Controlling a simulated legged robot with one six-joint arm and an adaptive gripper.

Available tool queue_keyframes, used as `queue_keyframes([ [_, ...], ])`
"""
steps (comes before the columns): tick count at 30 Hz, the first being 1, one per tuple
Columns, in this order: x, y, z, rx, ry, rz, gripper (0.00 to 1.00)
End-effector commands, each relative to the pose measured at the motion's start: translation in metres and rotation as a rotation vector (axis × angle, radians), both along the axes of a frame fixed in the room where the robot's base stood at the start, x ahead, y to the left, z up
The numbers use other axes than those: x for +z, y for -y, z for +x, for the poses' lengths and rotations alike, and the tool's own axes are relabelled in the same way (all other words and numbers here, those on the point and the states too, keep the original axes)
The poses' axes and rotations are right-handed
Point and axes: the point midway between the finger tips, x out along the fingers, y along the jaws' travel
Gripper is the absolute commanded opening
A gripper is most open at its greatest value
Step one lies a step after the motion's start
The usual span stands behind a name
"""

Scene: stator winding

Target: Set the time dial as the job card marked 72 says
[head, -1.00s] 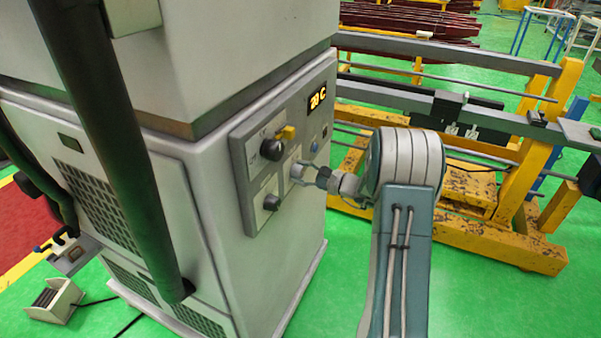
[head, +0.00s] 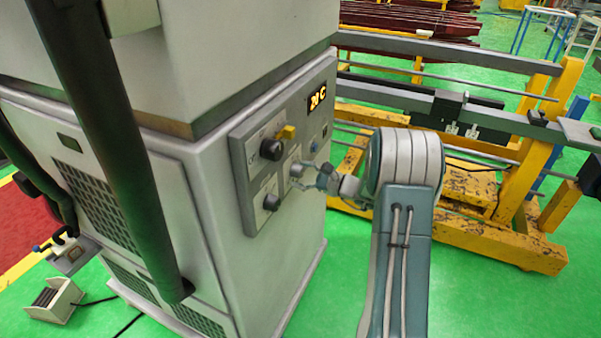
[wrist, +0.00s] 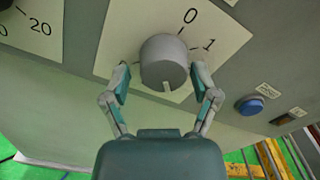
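In the wrist view a grey round knob (wrist: 164,62) sits on a white plate (wrist: 112,38) marked 0 and 1. Its white pointer line faces the bottom of the picture, roughly away from the 0. My gripper (wrist: 162,78) is open, with one finger on each side of the knob; a gap shows at the left finger, and the right one is very close. In the head view my gripper (head: 318,175) is at the light knob (head: 297,170) on the cabinet's panel. No label names the time dial legibly, and no card marked 72 is visible.
A lit display (head: 317,100) seems to end in C. A blue button (wrist: 251,106) is right of the knob. A yellow frame (head: 530,190) stands to the right.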

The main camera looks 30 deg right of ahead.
Motion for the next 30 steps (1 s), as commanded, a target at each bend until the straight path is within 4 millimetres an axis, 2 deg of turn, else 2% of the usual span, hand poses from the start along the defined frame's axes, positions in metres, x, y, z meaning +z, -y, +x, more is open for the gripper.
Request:
queue_keyframes([
  [14, 0.005, 0.005, -0.005, -0.001, 0.009, -0.002, 0.9],
  [30, 0.002, 0.068, -0.082, -0.002, 0.008, 0.0, 0.9],
])
